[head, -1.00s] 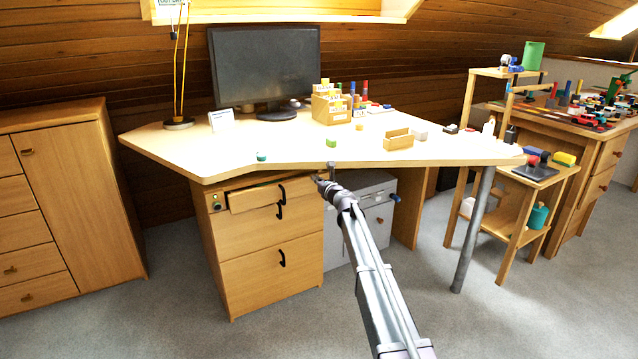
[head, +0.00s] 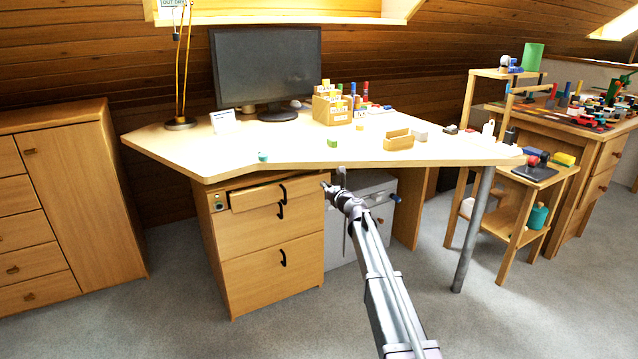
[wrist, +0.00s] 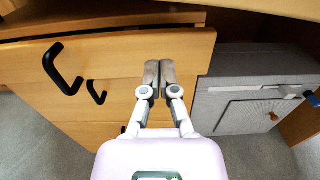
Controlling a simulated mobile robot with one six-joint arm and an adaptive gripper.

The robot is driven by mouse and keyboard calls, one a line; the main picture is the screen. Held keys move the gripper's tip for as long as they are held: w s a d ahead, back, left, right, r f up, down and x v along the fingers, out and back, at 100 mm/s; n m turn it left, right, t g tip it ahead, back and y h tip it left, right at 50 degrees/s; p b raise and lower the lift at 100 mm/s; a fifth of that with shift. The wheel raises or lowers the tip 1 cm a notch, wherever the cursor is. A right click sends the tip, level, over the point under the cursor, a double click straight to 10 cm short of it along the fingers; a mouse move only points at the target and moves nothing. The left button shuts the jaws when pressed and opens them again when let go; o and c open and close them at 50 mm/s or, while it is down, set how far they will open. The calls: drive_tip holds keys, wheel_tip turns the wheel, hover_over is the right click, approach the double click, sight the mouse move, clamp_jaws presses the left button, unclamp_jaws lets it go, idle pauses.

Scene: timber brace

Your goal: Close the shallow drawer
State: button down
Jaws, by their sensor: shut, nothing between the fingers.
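The shallow drawer (head: 256,194) is the top one of the wooden pedestal under the desk. Its front stands out a little from the pedestal, and it carries a black handle (head: 284,192). In the wrist view the drawer front (wrist: 190,46) runs across the upper part, with its black handle (wrist: 60,66) at left. My gripper (head: 325,186) is beside the right end of the drawer front. In the wrist view its fingertips (wrist: 159,66) are together and empty, over the drawer front near its right end. I cannot tell whether they touch it.
The desk top (head: 290,155) overhangs the drawer. Two lower drawers (head: 265,232) have black handles. A grey cabinet (head: 372,190) stands right of the pedestal. A metal desk leg (head: 475,230) is further right. The floor in front is clear.

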sight(274, 187)
drive_tip(key=v, duration=0.8)
drive_tip(key=shift+d, duration=0.1)
drive_tip(key=s+a, duration=0.9)
drive_tip(key=a, duration=0.4)
drive_tip(key=shift+s+a, duration=0.2)
drive_tip(key=shift+w+f, duration=0.1)
drive_tip(key=shift+f, duration=0.05)
drive_tip(key=x, duration=1.3)
drive_tip(key=shift+w+a, duration=0.25)
drive_tip(key=shift+a, duration=0.05)
